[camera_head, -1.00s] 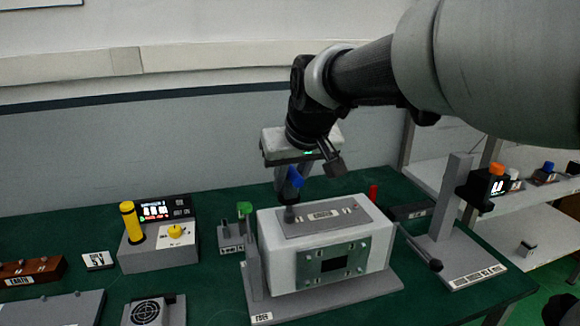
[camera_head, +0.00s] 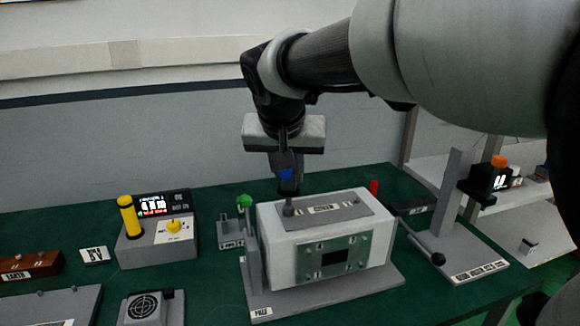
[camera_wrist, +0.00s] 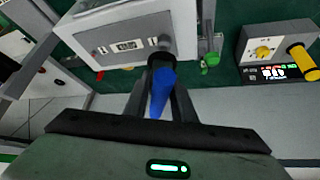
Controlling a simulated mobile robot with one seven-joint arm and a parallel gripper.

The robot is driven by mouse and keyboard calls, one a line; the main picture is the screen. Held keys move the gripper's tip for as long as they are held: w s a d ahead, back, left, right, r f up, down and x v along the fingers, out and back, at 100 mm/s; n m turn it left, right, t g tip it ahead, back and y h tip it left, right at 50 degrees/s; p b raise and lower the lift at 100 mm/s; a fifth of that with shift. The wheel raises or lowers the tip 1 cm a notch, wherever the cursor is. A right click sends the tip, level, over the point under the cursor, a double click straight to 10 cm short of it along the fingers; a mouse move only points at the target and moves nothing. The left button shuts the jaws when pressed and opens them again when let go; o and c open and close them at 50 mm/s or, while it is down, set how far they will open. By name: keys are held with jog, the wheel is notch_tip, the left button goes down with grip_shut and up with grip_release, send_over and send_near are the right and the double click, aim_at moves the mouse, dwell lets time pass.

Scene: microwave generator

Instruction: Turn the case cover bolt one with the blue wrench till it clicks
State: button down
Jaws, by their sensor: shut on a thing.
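My gripper (camera_head: 287,165) is shut on the blue wrench (camera_head: 286,175), which hangs upright with its dark socket end down. The wrench also shows in the wrist view (camera_wrist: 162,90) between the fingers. The white case (camera_head: 275,240) stands on a grey base, with a labelled grey cover plate (camera_head: 335,220) on top. In the wrist view the socket end is close to the post (camera_wrist: 164,43) in the picture. I cannot tell which bolt is number one.
A green-topped grey part (camera_head: 244,203) stands left of the case. Further left is a box with a display and yellow knobs (camera_head: 155,245). A red peg (camera_head: 374,187) and a grey stand with a lever (camera_head: 455,235) are on the right.

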dwell(0.4)
jog(key=m+h+b, duration=0.1)
jog(key=m, duration=0.1)
jog(key=shift+f+m+h, duration=0.15)
jog(key=shift+m+h, duration=0.15)
jog(key=shift+m, duration=0.1)
jog(key=shift+m+g+h, duration=0.4)
jog(key=shift+m+h, duration=0.1)
jog(key=shift+m, duration=0.5)
jog(key=shift+d, duration=0.1)
jog(key=shift+d+n+y+b, duration=0.1)
jog(key=shift+n+y+b, duration=0.3)
jog(key=shift+n, duration=0.5)
jog(key=shift+r+n+t+y, duration=0.25)
jog(key=shift+n+y, duration=0.35)
jog(key=shift+n, duration=0.5)
jog(key=shift+f+n, duration=0.1)
jog(key=shift+n, duration=0.2)
